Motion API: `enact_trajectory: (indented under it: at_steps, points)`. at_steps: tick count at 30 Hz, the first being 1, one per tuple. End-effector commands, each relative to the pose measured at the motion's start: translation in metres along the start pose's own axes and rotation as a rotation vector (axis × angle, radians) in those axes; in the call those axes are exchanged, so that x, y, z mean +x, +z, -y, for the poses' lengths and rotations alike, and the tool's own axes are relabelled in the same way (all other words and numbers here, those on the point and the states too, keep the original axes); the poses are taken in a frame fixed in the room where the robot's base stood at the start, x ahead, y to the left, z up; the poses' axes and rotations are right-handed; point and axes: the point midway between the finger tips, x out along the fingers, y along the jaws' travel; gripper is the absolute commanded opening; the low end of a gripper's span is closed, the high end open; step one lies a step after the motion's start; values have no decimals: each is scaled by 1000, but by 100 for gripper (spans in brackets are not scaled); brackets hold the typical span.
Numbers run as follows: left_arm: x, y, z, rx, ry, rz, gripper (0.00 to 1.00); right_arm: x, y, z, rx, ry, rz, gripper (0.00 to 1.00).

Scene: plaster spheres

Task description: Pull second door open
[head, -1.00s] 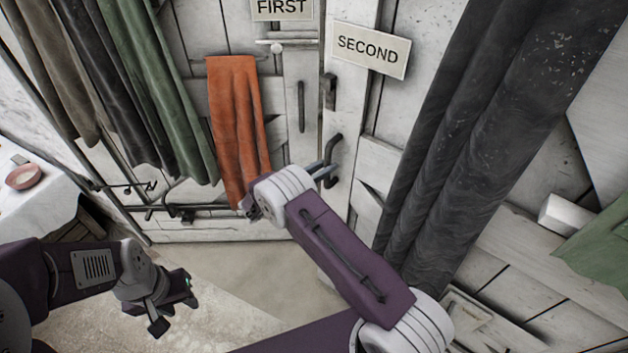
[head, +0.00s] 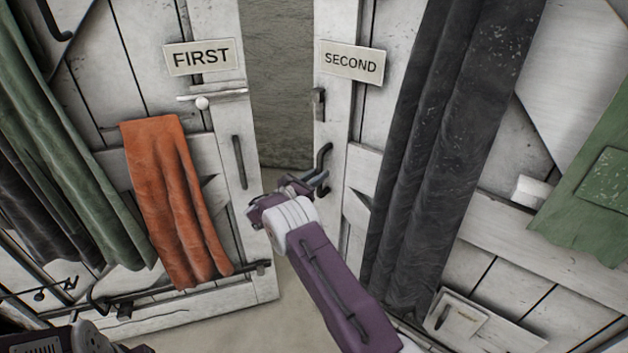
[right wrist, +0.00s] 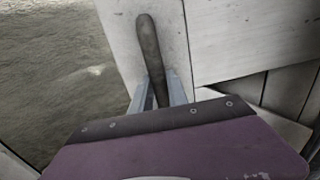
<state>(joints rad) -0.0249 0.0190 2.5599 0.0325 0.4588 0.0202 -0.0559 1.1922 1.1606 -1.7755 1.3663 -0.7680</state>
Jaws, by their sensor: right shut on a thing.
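The second door (head: 357,125) is white planks with a "SECOND" sign (head: 352,64). It stands at the right of the head view, its free edge apart from the first door (head: 225,130), with a gap between them. Its dark upright handle (head: 325,155) is near that edge. My right gripper (head: 320,180) is shut on the lower part of the handle. The right wrist view shows the handle (right wrist: 149,45) rising between the two fingers (right wrist: 158,95). Part of my left arm shows at the lower left edge; its fingers are out of frame.
An orange cloth (head: 175,200) hangs on the first door, beside a dark handle (head: 239,162). Dark grey curtains (head: 455,130) hang over the second door's right part. A rough grey wall (head: 283,90) shows through the gap. Green cloths hang at far left and far right.

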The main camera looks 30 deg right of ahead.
Motion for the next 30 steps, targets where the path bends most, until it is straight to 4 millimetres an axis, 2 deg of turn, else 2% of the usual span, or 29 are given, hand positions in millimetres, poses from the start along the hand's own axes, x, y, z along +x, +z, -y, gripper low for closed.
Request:
enact_trajectory:
  at_steps: [1,7,8,9,10,20,30]
  points:
    - [0,0,0,0,0,0,36,0,-5,2,-7,-4,-7,0]
    - [0,0,0,0,0,0,36,0,-4,2,-7,-5,-5,0]
    - [0,0,0,0,0,0,36,0,-4,2,-6,-5,-5,28]
    - [0,0,0,0,0,0,36,0,-3,2,-6,-5,-4,39]
    - [0,0,0,0,0,0,36,0,-3,2,-5,-4,-4,41]
    - [1,0,0,0,0,0,36,-5,-1,0,-2,-1,0,41]
    - [11,1,0,0,0,0,36,-74,-3,0,-3,0,-2,41]
